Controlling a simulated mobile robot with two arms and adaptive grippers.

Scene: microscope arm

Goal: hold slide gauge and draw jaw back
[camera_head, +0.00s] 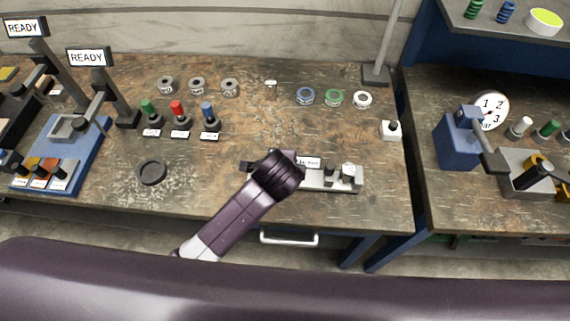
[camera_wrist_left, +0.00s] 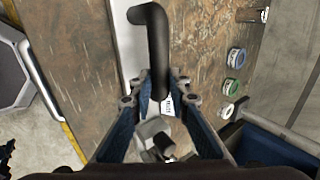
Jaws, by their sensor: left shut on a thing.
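The grey block with the knob (camera_wrist_left: 155,136) shows between the fingers, closer to the palm. The moving jaw cannot be clearly told apart. My right gripper is not in view.
Blue, green and white rings (camera_head: 334,98) lie behind the gauge. A black round dish (camera_head: 152,172) sits to its left. A white switch box (camera_head: 391,130) stands to its right, before the gap between the benches. Bare bench lies around the gauge.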

